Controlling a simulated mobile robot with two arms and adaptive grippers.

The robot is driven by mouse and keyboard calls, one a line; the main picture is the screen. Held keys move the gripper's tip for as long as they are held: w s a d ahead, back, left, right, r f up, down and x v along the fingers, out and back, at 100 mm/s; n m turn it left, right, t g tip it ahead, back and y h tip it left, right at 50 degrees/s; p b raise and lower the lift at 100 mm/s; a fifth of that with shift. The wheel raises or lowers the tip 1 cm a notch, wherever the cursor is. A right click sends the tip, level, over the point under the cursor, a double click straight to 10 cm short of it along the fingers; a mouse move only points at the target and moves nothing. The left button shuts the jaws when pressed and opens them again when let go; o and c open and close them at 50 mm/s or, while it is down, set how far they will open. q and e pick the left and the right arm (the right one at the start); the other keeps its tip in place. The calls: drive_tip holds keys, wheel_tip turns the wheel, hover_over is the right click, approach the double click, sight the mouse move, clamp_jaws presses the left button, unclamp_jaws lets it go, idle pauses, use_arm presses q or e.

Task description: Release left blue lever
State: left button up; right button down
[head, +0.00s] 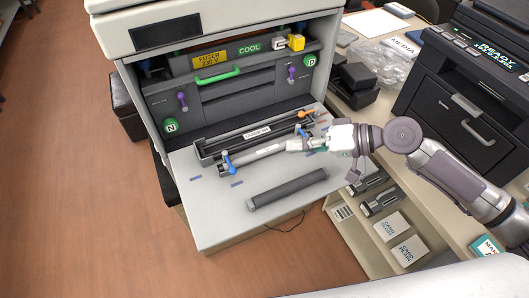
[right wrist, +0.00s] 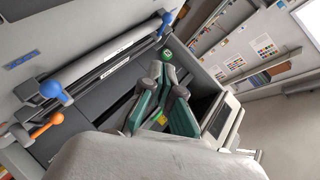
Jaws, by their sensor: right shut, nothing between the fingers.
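The left blue lever (head: 227,163) stands at the left end of the long dark unit on the open printer door. It also shows, far off, in the right wrist view (right wrist: 166,22). My right gripper (head: 290,145) is shut and empty, above the right part of the unit and to the right of the left blue lever, apart from it. Its green-padded fingers show in the right wrist view (right wrist: 165,72). A second blue lever (right wrist: 53,91) is at the unit's near end there, beside an orange lever (right wrist: 45,125). The orange lever also shows in the head view (head: 305,114).
A dark roller (head: 288,188) lies on the open door (head: 210,222) in front of the unit. The printer's inner panel with a green handle (head: 216,77) rises behind it. A shelf with boxes (head: 393,227) stands at the right. Floor is clear at the left.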

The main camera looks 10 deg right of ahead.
drive_tip(key=p, duration=0.2)
approach(231, 164)
drive_tip(key=w, duration=0.1)
drive_tip(key=w+r, duration=0.1)
drive_tip(key=shift+w+d+r, duration=0.15)
drive_tip(key=shift+w+r, duration=0.1)
drive_tip(key=p+x, duration=0.1)
drive_tip(key=x, duration=0.2)
drive_tip(key=shift+f, duration=0.1)
drive_tip(key=shift+s+a+f+p, duration=0.3)
drive_tip(key=shift+a+f+p, duration=0.05)
drive_tip(key=shift+a, duration=0.1)
drive_tip(key=shift+s+a+f+p, duration=0.3)
drive_tip(key=shift+a+f, duration=0.1)
drive_tip(key=shift+a, duration=0.1)
drive_tip(key=shift+s+a+f, duration=0.3)
drive_tip(key=shift+a+f, duration=0.05)
drive_tip(key=shift+f, duration=0.05)
use_arm(q)
drive_tip(key=r, duration=0.1)
drive_tip(key=a+r, duration=0.1)
drive_tip(key=r, duration=0.2)
drive_tip(key=shift+w+a+r, duration=0.25)
drive_tip(key=shift+r, duration=0.15)
drive_tip(key=shift+a, duration=0.15)
